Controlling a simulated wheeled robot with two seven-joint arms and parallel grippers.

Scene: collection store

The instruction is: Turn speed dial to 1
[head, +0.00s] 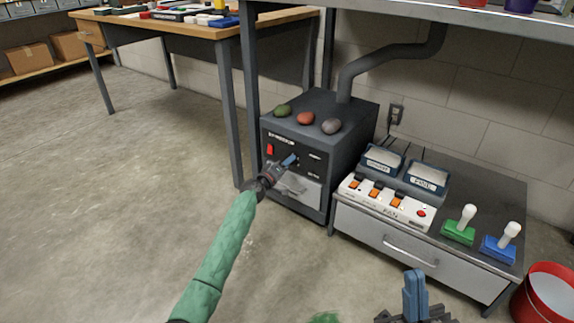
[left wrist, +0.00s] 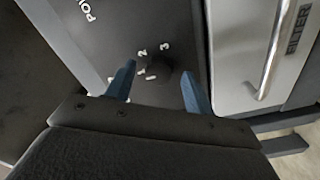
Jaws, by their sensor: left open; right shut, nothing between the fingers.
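The speed dial (left wrist: 162,88) is a small dark round knob on the dark front panel, with the numbers 1, 2 and 3 around it in the left wrist view. I cannot tell which number it points to. My left gripper (head: 291,160) reaches the front of the dark machine (head: 345,150); in the left wrist view its blue fingers (left wrist: 158,92) stand apart, one on each side of the dial. Contact with the dial is not clear. In the head view the gripper hides the dial. My right gripper (head: 415,290) is shut and empty at the bottom right, away from the machine.
A red switch (head: 270,149) sits on the panel, and a silver handle (left wrist: 275,50) labelled FILTER lies beside the dial. A low cabinet (head: 385,240) right of the machine carries a switch box (head: 388,203) and green and blue levers. Open floor lies left.

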